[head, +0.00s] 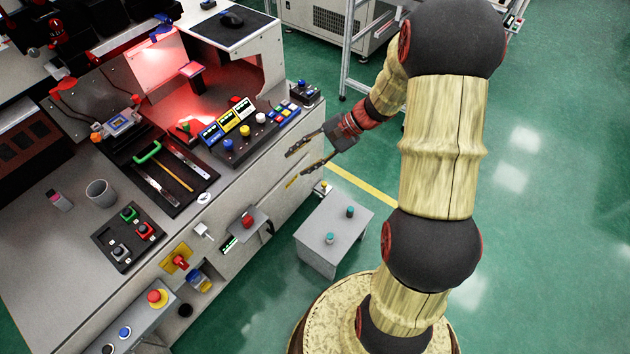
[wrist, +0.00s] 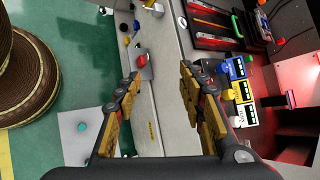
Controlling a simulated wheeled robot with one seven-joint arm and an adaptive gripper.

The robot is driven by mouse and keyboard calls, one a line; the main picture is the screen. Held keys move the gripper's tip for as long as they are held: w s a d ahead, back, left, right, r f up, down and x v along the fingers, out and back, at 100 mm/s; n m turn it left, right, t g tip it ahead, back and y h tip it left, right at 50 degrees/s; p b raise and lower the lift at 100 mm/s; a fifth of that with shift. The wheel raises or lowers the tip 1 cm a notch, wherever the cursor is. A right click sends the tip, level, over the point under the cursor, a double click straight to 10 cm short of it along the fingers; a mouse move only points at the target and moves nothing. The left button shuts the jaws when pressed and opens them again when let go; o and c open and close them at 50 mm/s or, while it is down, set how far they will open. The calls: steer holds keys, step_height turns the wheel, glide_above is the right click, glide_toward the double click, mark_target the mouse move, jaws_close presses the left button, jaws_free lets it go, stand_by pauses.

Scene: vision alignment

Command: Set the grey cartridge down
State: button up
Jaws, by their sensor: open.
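My gripper (head: 298,164) is open and empty beside the front edge of the workbench (head: 250,172), to the right of the control panel. In the wrist view my gripper (wrist: 161,76) has its fingers spread, with only the bench front and edge showing between them. The grey one may be the grey cartridge; I cannot tell for sure. It is well apart from my gripper.
A grey cup (head: 100,191) and a pink-topped bottle (head: 60,200) stand on the bench. A dark tool tray (head: 165,168) lies behind. A red knob (head: 247,221) juts from the bench front. A low grey box (head: 318,244) with teal buttons stands on the floor.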

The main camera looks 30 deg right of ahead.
steer(key=s+a+r+n+h, duration=0.2)
steer(key=s+r+n+h, duration=0.1)
steer(key=s+r, duration=0.4)
steer(key=s+a+r+n+t+h, duration=0.1)
steer(key=s+a+r+n+h, duration=0.2)
steer(key=s+r+n, duration=0.3)
steer(key=s+a+r+n+t+h, duration=0.1)
steer(key=s+a+r+n+h, duration=0.2)
steer(key=s+r, duration=0.4)
steer(key=shift+s+r+n, duration=0.35)
steer(key=shift+s+n, duration=0.2)
steer(key=shift+n, duration=0.15)
